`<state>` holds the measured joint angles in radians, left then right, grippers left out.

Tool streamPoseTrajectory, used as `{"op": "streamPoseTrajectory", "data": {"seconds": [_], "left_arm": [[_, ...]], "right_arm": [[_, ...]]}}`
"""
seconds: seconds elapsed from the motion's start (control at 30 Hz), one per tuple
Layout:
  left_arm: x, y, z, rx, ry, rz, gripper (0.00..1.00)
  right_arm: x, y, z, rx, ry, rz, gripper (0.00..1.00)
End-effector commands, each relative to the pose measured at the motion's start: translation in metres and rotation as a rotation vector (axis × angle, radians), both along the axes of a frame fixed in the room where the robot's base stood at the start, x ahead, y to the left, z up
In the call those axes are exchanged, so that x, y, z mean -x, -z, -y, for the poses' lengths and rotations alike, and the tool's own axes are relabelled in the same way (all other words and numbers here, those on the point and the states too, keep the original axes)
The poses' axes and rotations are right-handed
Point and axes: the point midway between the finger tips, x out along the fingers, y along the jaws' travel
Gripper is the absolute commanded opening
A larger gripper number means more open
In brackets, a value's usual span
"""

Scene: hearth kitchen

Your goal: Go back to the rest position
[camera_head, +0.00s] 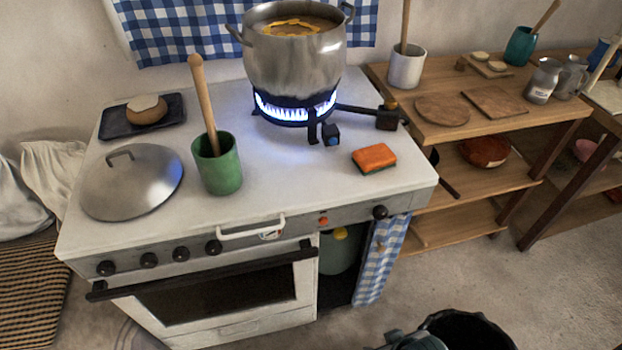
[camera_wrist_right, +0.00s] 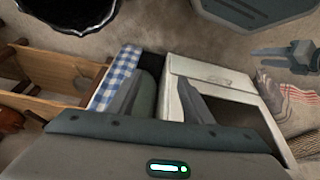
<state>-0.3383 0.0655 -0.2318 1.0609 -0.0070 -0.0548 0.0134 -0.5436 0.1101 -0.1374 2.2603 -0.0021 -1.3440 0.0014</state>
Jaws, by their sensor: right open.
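My right gripper (camera_wrist_right: 165,100) is open and empty in the right wrist view. Its two fingers stand apart over the floor and the front of the stove, with nothing between them. In the head view only a grey-green piece of my right arm shows at the bottom edge, in front of the stove (camera_head: 290,205) and beside a black bin (camera_head: 468,332). A grey pronged part at the right of the right wrist view looks like my left gripper (camera_wrist_right: 285,55); its jaw opening is unclear. The head view does not show the left gripper.
A steel pot (camera_head: 295,60) stands over a lit blue flame (camera_head: 270,110). A lid (camera_head: 132,182), a green cup (camera_head: 217,165) with a wooden tool and an orange sponge (camera_head: 374,158) are on the stove top. Wooden shelves (camera_head: 480,130) stand right.

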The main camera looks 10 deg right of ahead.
Motion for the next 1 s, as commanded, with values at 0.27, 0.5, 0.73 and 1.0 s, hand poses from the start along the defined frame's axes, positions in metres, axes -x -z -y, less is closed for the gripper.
{"op": "streamPoseTrajectory", "data": {"seconds": [0.27,0.5,0.73,1.0], "left_arm": [[-0.005,-0.001,-0.003,-0.003,-0.002,0.006,0.5],[0.001,0.0,0.006,0.008,-0.005,-0.002,0.5],[0.008,0.001,0.013,0.017,-0.006,-0.01,0.5],[0.009,0.001,0.009,0.012,-0.004,-0.011,0.5]], "right_arm": [[-0.023,0.077,-0.013,-0.022,-0.01,0.054,0.46],[-0.031,0.164,-0.028,-0.051,-0.025,0.127,0.46],[-0.02,0.233,-0.04,-0.079,-0.041,0.2,0.46],[0.003,0.28,-0.046,-0.102,-0.055,0.263,0.46]]}}
